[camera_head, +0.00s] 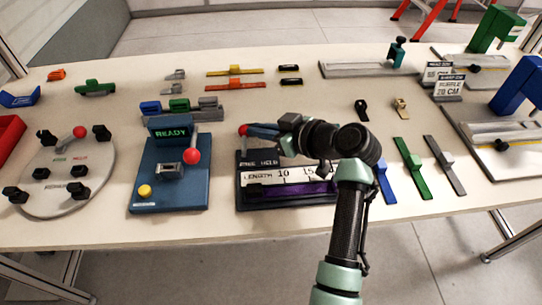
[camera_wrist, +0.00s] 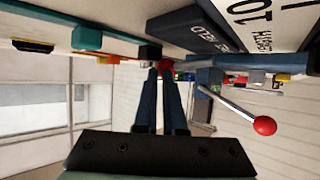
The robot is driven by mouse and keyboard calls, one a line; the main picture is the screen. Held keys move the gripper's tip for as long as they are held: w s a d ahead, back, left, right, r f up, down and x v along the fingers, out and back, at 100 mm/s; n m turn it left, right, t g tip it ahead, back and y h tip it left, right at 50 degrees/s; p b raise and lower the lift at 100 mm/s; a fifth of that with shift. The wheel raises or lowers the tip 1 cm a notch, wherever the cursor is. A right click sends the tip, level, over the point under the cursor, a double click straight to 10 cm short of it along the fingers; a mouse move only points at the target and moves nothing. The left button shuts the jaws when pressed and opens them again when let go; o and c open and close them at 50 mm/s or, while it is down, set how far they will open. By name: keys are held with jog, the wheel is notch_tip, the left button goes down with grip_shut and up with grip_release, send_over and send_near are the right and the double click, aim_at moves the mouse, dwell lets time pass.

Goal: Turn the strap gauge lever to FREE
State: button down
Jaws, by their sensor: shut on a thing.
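The strap gauge (camera_head: 240,192) is a dark block at the table's middle front, with a white length scale and a purple strap (camera_head: 310,190) along it. FREE and HELD are printed on its back strip. Its lever's red knob (camera_head: 243,130) stands at the back left corner, on the FREE side. My gripper (camera_head: 250,130) reaches in from the right and is shut on the knob. In the wrist view the blue fingers (camera_wrist: 162,72) close around the red knob (camera_wrist: 165,64), mostly hidden between the tips.
Left of the gauge stands a blue READY station (camera_head: 150,190) with its own red-knobbed lever (camera_head: 193,156). A round grey fixture (camera_head: 70,195) lies farther left. Blue, green and grey straps (camera_head: 412,165) lie right of my arm. Small coloured parts line the back.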

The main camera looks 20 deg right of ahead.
jog(key=shift+w+a+r, duration=0.15)
jog(key=shift+w, duration=0.1)
dwell(0.7)
